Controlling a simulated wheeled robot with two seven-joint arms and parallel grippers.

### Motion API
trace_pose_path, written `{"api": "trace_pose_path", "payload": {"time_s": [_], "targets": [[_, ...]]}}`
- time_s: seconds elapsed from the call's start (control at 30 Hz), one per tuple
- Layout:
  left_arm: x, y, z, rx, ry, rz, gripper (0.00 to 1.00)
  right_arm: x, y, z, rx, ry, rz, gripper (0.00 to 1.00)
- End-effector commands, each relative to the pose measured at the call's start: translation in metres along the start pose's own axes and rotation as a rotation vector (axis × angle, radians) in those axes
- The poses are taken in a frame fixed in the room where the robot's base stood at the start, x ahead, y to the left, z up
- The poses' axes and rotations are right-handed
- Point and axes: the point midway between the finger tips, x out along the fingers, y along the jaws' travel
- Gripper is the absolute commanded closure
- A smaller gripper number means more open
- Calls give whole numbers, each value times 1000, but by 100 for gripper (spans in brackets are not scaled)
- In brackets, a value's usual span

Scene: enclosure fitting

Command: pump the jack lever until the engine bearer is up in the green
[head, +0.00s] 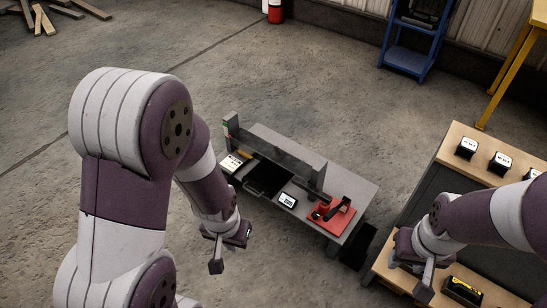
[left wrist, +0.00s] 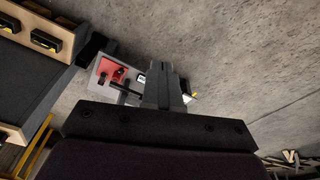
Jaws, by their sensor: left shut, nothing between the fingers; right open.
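The red jack (head: 338,222) sits at the right end of a grey bench (head: 355,187), with a dark lever (head: 324,207) low beside it. The jack also shows in the left wrist view (left wrist: 108,70). A long grey plate, likely the engine bearer (head: 275,150), runs along the bench to a post (head: 230,124) with a small green mark; its exact height against the green is too small to tell. My left gripper (head: 216,265) is shut and empty, in front of the bench and apart from the lever. My right gripper (head: 424,290) is open and empty by the wooden-topped unit.
A small display (head: 287,200) sits on the bench front. A wooden-topped unit (head: 455,140) at right carries several small boxes and a yellow-black item (head: 462,291). A blue rack (head: 405,60) stands behind. Floor between bench and unit is narrow; the floor at left is mostly clear.

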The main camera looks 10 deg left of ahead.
Motion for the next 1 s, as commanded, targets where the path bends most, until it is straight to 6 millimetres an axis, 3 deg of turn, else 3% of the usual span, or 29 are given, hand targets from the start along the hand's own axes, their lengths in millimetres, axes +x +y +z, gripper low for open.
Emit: {"api": "trace_pose_path", "payload": {"time_s": [0.27,1.0], "targets": [[4,0,1,0,0,0,100,3,0,0,0,0,0,57],[56,0,7,0,-1,0,100,45,0,5,0,0,0,57]]}}
